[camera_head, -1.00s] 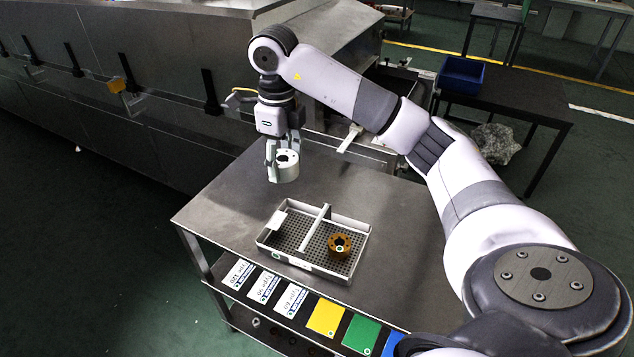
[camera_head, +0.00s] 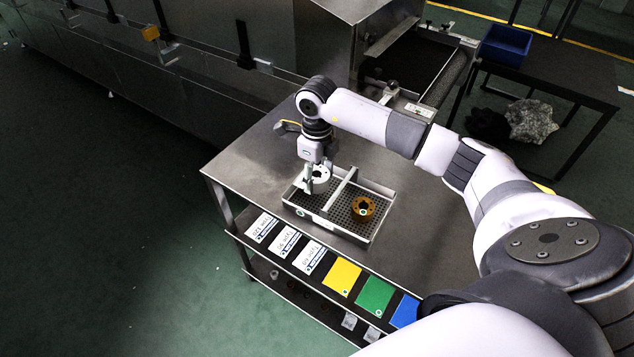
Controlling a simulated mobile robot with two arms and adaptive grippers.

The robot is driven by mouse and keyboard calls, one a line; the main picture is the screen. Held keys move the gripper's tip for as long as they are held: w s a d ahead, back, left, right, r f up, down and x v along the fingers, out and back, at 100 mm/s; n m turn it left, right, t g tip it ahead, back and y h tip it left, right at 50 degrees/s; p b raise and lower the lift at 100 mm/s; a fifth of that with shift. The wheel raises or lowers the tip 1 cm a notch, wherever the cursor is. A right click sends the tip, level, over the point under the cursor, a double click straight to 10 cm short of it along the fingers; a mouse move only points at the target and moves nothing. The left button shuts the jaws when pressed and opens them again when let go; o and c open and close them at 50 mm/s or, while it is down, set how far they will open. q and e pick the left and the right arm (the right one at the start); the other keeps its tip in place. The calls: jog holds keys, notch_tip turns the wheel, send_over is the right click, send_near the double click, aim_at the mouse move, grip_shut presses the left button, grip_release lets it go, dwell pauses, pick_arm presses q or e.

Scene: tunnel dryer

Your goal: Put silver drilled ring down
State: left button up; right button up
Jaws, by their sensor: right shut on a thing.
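The silver drilled ring (camera_head: 320,182) is in my right gripper (camera_head: 318,180), whose fingers are shut on it. The ring is over the left compartment of the shallow divided tray (camera_head: 340,230) on the metal table. I cannot tell whether the ring touches the tray's perforated floor. A brown-orange ring (camera_head: 363,208) lies in the right compartment, across the divider. My left gripper is not in view.
The steel table (camera_head: 255,160) has free room left of and behind the tray. Labelled cards and a yellow (camera_head: 342,277), green and blue card lie along the lower front shelf. The dryer (camera_head: 330,40) stands behind; a blue bin (camera_head: 504,44) is on a dark table.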

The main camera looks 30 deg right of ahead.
aim_at(317, 185)
notch_tip(317, 185, down, 3)
jog(key=shift+r, duration=0.15)
jog(key=shift+f, duration=0.55)
jog(key=o, duration=1.4)
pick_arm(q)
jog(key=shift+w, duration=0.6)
